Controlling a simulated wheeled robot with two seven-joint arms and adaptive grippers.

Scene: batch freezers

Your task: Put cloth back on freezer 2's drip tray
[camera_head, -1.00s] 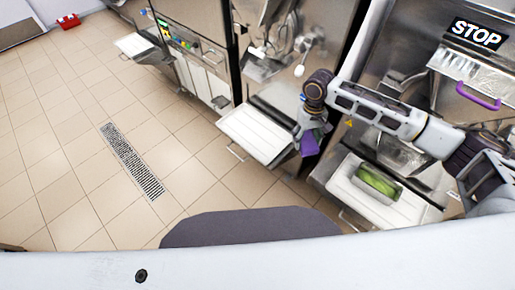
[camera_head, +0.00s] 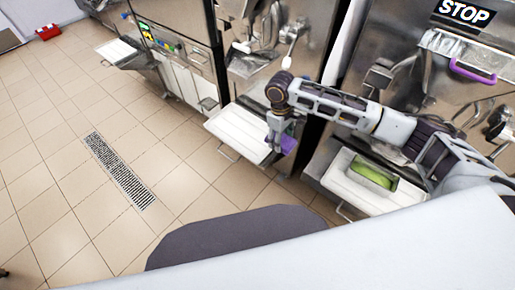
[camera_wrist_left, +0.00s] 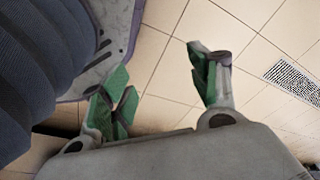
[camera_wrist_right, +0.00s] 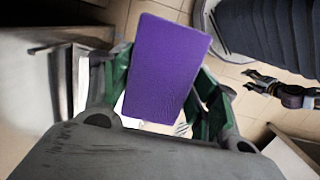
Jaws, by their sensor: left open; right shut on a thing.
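My right gripper (camera_head: 274,137) is shut on a purple cloth (camera_head: 290,145). It holds the cloth at the right side of the white drip tray (camera_head: 236,131) of the middle freezer. I cannot tell whether the cloth touches the tray. In the right wrist view the cloth (camera_wrist_right: 165,70) is a flat purple rectangle between the green fingers (camera_wrist_right: 163,95). My left gripper (camera_wrist_left: 163,85) is open and empty above the tiled floor; it is not seen in the head view.
The freezer at the right, with a STOP sign (camera_head: 463,13), has a white tray (camera_head: 350,188) holding a green item (camera_head: 374,175) in a container. Another tray (camera_head: 119,50) juts out at the far left. A floor drain (camera_head: 120,170) lies in open tiled floor.

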